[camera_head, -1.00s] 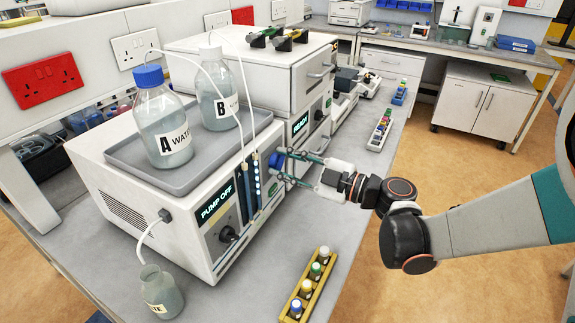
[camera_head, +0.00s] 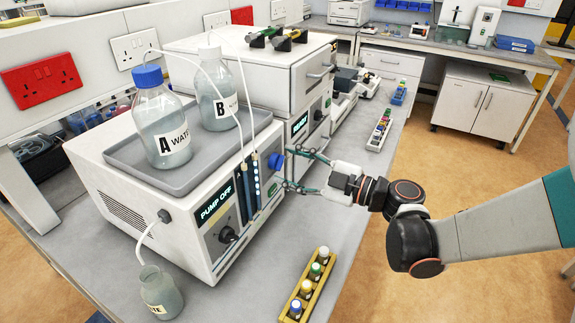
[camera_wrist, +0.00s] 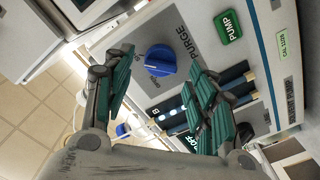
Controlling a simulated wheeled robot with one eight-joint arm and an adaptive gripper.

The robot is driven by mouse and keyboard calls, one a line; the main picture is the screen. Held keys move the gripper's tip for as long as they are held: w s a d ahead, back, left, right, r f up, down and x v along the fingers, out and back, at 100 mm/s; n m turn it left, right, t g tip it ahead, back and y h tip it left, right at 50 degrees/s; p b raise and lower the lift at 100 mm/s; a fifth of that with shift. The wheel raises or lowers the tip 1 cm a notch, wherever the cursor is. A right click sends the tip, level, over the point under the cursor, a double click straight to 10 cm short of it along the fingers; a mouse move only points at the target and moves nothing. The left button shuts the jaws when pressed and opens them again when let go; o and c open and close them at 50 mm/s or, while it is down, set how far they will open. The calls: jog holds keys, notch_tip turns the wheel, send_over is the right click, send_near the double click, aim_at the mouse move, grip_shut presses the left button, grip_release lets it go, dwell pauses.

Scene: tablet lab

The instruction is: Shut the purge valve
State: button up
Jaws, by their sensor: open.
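The purge valve is a round blue knob (camera_head: 276,161) on the front panel of the white pump unit (camera_head: 130,205), whose display reads PUMP OFF. In the wrist view the blue knob (camera_wrist: 160,61) sits on a grey panel marked PURGE, with a green PUMP button (camera_wrist: 228,27) nearby. My gripper (camera_head: 304,171) is open and empty, just in front of the panel, its fingers spread to the right of the knob and apart from it. In the wrist view the fingers (camera_wrist: 160,85) lie on either side of the knob's direction. Small lettering by the knob is partly hidden and hard to read.
Bottle A (camera_head: 162,128) and bottle B (camera_head: 216,95) stand in a grey tray (camera_head: 150,176) on top of the unit. A waste bottle (camera_head: 160,292) stands by its left side. A yellow vial rack (camera_head: 312,290) lies on the bench in front. The floor to the right is clear.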

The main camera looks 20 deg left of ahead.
jog(key=d, duration=1)
jog(key=shift+s+d, duration=0.2)
jog(key=shift+s, duration=0.25)
